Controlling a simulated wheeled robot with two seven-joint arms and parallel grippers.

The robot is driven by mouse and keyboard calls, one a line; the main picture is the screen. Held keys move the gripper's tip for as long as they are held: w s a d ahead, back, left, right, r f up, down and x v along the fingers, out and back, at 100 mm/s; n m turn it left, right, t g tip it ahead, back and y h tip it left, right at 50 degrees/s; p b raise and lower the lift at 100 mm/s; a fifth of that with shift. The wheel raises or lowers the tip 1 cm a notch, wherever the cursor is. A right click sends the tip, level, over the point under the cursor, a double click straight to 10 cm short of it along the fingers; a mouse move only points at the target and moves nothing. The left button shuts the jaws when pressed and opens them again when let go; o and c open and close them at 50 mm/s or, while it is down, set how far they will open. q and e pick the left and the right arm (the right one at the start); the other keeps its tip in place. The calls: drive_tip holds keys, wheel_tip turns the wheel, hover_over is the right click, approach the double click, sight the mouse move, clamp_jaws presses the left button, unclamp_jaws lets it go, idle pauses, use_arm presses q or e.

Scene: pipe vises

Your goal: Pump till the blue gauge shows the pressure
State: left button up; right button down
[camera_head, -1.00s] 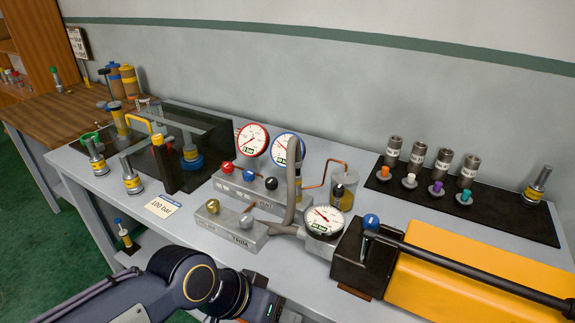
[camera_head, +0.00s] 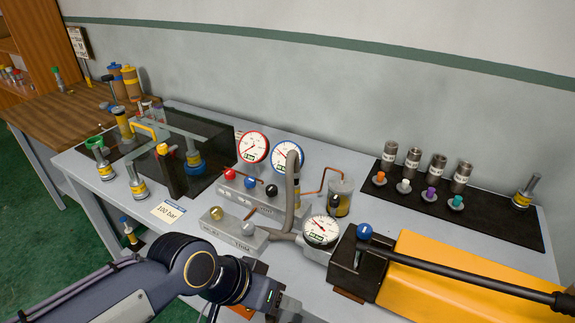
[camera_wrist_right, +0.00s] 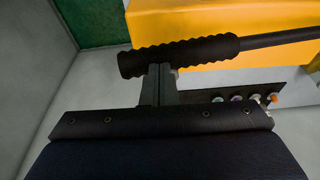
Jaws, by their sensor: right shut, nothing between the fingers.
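The blue-rimmed gauge (camera_head: 287,153) stands on the back manifold beside the red-rimmed gauge (camera_head: 253,147); its needle is too small to read surely. A card (camera_head: 168,211) reads 100 bar. The yellow pump (camera_head: 440,270) has a long black handle (camera_head: 470,272), whose ribbed grip (camera_wrist_right: 185,54) shows in the right wrist view. My right gripper (camera_wrist_right: 158,80) has its fingers together at the grip, with nothing between them; whether they touch it is unclear. My left gripper (camera_head: 288,304) is at the bottom of the head view, its finger opening unclear.
A white gauge (camera_head: 320,230) sits by the pump, near a blue knob (camera_head: 365,231). A black mat (camera_head: 500,216) holds several fittings.

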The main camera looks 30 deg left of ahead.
wheel_tip(320, 180, up, 8)
drive_tip(key=a+p, duration=0.2)
drive_tip(key=p, duration=0.4)
drive_tip(key=shift+p, duration=0.35)
drive_tip(key=shift+f, duration=0.2)
